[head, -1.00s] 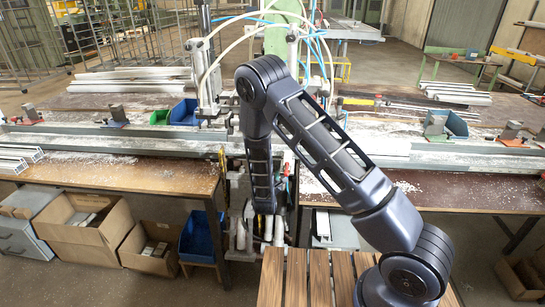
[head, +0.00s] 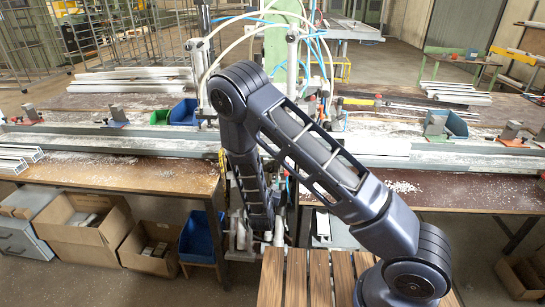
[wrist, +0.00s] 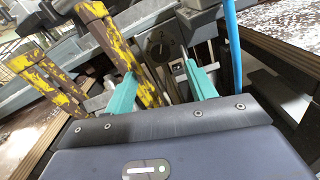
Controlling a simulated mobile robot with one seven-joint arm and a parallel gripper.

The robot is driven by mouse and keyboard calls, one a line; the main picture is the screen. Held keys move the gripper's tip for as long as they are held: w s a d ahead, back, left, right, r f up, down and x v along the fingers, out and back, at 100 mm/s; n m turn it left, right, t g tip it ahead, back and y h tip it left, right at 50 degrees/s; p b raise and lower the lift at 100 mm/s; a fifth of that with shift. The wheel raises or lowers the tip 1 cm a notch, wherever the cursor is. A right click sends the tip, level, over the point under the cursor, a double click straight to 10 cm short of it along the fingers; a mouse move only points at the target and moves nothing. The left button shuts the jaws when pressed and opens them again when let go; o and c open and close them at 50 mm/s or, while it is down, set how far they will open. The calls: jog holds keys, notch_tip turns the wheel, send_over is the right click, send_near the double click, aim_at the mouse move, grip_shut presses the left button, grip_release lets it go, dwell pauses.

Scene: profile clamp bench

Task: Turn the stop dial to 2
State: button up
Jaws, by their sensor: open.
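In the wrist view, the stop dial (wrist: 159,44) appears as a dark round face with faint light marks, on a grey part of the bench machine. Its marks are too small to read, so I cannot tell its setting. My gripper (wrist: 160,74) is open, its two teal fingers apart and pointing towards the dial area. The fingertips appear just below the dial in the picture, one to each side; I see no contact. In the head view, my arm hides the dial and the gripper.
Worn yellow bars (wrist: 108,35) stand close to the left finger, and a blue hose (wrist: 232,45) runs at right. In the head view, benches with long metal profiles (head: 100,143) lie either side. Cardboard boxes (head: 90,225) and a blue bin (head: 198,237) are below the left bench.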

notch_tip(320, 180, up, 13)
jog(key=d+m+h, duration=0.1)
jog(key=m+h, duration=0.3)
jog(key=m, duration=0.1)
jog(key=shift+w+d+r+h, duration=0.2)
jog(key=shift+w+d+h, duration=0.1)
jog(key=shift+w+d, duration=0.15)
jog(key=shift+a, duration=0.1)
